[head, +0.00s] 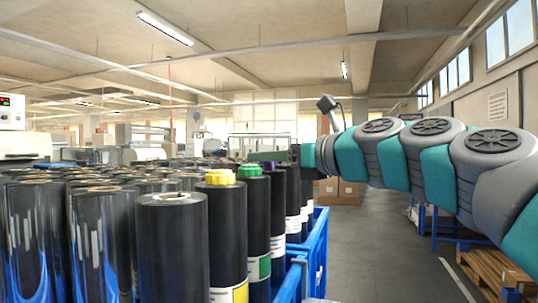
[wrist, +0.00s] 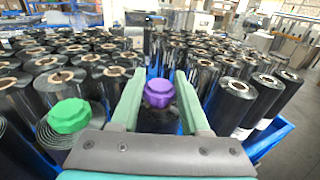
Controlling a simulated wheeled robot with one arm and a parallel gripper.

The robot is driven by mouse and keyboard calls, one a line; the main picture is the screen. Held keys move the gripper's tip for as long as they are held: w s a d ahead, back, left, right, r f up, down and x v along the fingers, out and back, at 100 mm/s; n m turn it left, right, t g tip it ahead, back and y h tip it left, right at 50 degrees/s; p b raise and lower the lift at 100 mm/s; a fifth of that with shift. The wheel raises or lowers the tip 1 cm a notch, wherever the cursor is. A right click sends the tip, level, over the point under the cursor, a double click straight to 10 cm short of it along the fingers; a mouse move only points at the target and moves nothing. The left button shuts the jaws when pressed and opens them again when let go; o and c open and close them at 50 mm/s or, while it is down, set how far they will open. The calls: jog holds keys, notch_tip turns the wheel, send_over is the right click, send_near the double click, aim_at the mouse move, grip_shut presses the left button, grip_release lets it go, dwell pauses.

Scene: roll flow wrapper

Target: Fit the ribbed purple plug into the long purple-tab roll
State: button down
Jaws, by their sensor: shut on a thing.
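The ribbed purple plug (wrist: 159,92) is between the two fingers of my gripper (wrist: 160,78) in the wrist view, and the gripper is shut on it. A black roll (wrist: 159,123) shows directly under the plug. I cannot tell whether the plug is seated in it or just above it. In the head view my gripper (head: 268,156) is over the tops of the front row of rolls, and a little purple shows beside a finger. The long purple-tab roll's tab cannot be made out clearly.
A green plug (head: 250,170) and a yellow plug (head: 220,177) sit on neighbouring rolls; the green one also shows in the wrist view (wrist: 68,115). Many dark rolls stand close together in blue crates (head: 318,240). The aisle floor (head: 375,250) to the right is clear.

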jog(key=shift+f, duration=0.5)
dwell(0.3)
jog(key=c, duration=0.7)
grip_release()
jog(key=v, duration=1.1)
jog(key=shift+r, duration=0.1)
dwell(0.3)
